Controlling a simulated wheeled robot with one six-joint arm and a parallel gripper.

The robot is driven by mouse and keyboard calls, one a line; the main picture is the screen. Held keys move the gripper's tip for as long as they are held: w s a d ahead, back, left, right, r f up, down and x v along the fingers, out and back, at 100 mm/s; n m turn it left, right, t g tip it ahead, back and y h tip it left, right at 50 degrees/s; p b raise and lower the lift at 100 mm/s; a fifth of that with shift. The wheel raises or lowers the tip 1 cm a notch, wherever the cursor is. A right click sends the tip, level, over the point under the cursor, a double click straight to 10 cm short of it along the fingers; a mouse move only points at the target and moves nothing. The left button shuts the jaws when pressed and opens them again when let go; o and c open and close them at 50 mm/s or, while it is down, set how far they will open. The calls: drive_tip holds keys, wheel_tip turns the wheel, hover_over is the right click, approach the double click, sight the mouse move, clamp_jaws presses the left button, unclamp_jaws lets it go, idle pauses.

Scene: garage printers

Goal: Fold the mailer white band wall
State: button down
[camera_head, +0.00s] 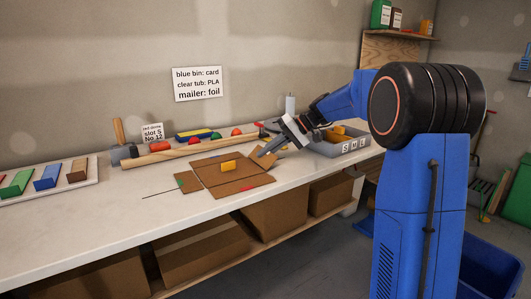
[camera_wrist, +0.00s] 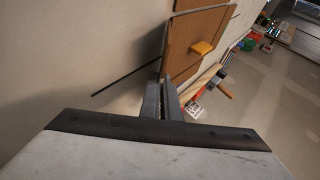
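The brown cardboard mailer (camera_head: 205,173) lies spread out on the bench, with its base and several wall panels showing. A yellow block (camera_head: 229,166) sits on its base; it also shows in the wrist view (camera_wrist: 203,48). A green mark shows on the left panel (camera_head: 187,183) and a red mark on the front panel (camera_head: 243,188). I cannot make out a white band. My gripper (camera_head: 264,152) is at the mailer's right edge, angled down. In the wrist view its fingers (camera_wrist: 163,85) are close together beside the cardboard edge, with nothing clearly held; contact cannot be told.
A grey tray (camera_head: 345,147) marked S, M, L stands right of my gripper. A long wooden rod (camera_head: 165,153), a mallet (camera_head: 119,135) and coloured pieces lie behind the mailer. A tray of coloured blocks (camera_head: 92,178) is at left. The bench front (camera_head: 110,222) is clear.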

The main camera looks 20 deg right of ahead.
drive_tip(key=c, duration=2.4)
unclamp_jaws()
drive_tip(key=shift+c, duration=0.2)
drive_tip(key=o, duration=0.4)
drive_tip(key=shift+o, duration=0.2)
